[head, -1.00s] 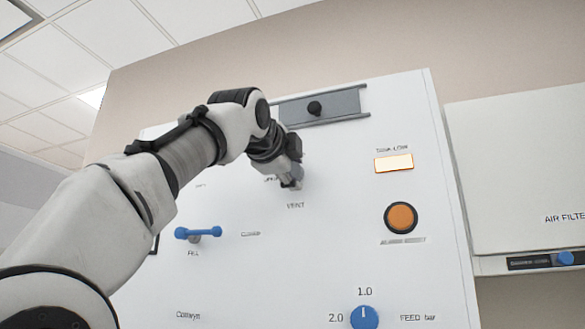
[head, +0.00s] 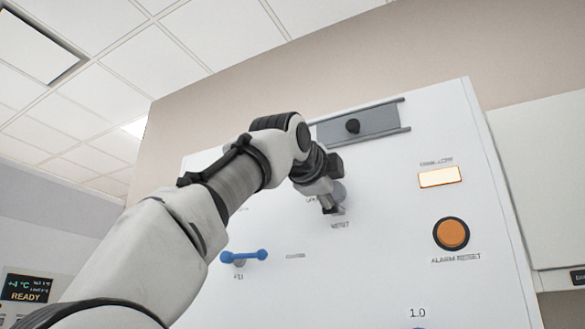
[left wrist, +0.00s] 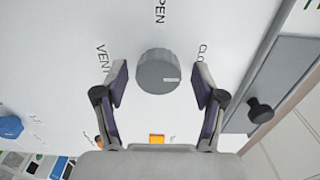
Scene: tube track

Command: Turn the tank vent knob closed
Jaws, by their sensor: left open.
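The tank vent knob (left wrist: 157,72) is a round grey knob in the left wrist view, with a short white mark on the right part of its face. The printed word OPEN lies above it, VENT to its left, and a partly hidden word starting CLO to its right. My left gripper (left wrist: 160,85) is open, with one finger on each side of the knob and a visible gap to each. In the head view my left gripper (head: 331,204) is at the white panel (head: 370,240), just above the VENT label, and mostly hides the knob. My right gripper is not in view.
A blue lever (head: 244,257) sits left of and below the gripper. A grey rail with a black knob (head: 353,126) is above it. A lit indicator (head: 440,176) and an orange button (head: 451,233) are to the right.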

